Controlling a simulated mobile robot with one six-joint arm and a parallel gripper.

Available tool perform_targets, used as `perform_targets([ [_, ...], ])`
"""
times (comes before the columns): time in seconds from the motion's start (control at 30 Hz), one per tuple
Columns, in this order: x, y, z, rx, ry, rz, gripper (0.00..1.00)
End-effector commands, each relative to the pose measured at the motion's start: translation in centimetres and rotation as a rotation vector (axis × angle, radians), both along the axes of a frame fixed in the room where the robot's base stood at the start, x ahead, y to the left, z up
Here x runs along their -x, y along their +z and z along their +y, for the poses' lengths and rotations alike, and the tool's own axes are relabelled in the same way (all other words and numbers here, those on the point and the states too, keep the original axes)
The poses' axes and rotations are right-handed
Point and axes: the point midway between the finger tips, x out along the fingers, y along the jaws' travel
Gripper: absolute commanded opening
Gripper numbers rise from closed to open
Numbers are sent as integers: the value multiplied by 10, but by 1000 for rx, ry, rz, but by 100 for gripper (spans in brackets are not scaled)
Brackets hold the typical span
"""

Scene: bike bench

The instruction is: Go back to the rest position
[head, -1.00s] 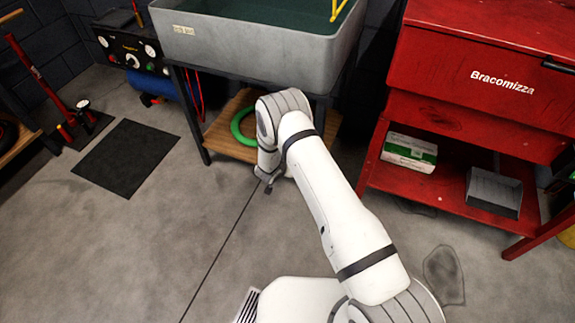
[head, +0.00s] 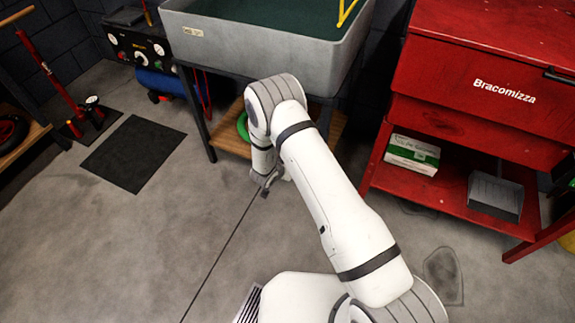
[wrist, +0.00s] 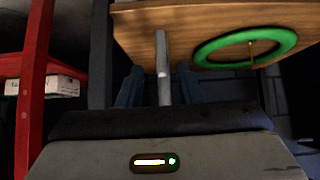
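My gripper (head: 268,188) hangs low in the middle of the head view, below my bent white arm and in front of the wooden shelf under the grey basin. In the wrist view my gripper (wrist: 162,40) shows as one narrow grey bar between two dark side links. The fingers look closed together, and I see nothing held. The green ring (wrist: 204,57) lies on the wooden shelf (wrist: 135,20) to the right of the fingertips. In the head view the green ring (head: 242,127) is mostly hidden behind my arm.
The grey basin (head: 255,42) stands on a dark frame behind my arm. The red bench (head: 470,110) is at right, with a green-white box (head: 412,154) and a grey tray (head: 495,196) on its lower shelf. A black mat (head: 132,153) lies at left. The floor at lower left is clear.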

Motion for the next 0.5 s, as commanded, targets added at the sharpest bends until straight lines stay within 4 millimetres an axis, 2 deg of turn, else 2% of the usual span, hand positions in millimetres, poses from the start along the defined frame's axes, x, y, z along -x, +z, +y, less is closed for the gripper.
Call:
perform_targets([
  [0.37, -1, 2, 0, -3, 1, 0, 33],
  [0.47, -6, 21, 2, -23, 10, 4, 33],
  [0.5, -9, 35, 3, -40, 18, 6, 33],
])
